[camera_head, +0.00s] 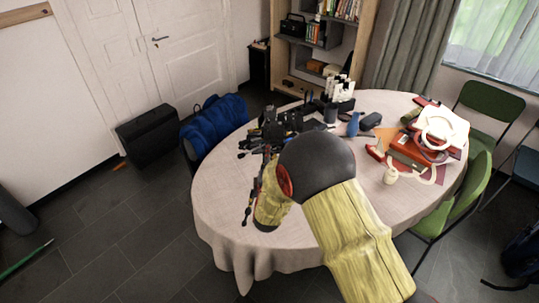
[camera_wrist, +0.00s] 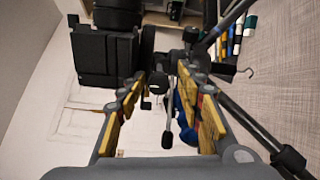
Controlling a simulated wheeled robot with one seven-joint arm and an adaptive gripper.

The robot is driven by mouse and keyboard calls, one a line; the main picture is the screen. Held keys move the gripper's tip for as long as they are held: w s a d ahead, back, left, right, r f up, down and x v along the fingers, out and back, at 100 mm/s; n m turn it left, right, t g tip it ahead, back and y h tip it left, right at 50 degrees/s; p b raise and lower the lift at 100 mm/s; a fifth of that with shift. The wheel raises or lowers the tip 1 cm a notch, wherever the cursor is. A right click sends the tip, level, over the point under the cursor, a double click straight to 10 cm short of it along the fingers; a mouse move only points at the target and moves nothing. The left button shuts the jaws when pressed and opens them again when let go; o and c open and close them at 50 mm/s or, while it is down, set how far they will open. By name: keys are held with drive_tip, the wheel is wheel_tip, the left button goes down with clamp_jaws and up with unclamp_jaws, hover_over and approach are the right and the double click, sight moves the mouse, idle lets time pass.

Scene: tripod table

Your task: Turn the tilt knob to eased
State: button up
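The black tripod head (camera_wrist: 159,80) fills the upper middle of the wrist view, with several knobs and levers. A thin lever with a dark rounded end (camera_wrist: 168,138) hangs between my fingers. I cannot tell which of these parts is the tilt knob, nor read any mark for eased. My gripper (camera_wrist: 162,88) is open, its yellow-padded fingers on either side of the lever and small knobs, with visible gaps. In the head view, the black tripod parts (camera_head: 270,132) stand at the left side of the table, and my arm hides much of this area.
The round table (camera_head: 220,196) has a pale cloth. Green chairs (camera_head: 466,200) stand right.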

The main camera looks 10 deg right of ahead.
drive_tip(key=v, duration=0.8)
idle(0.7)
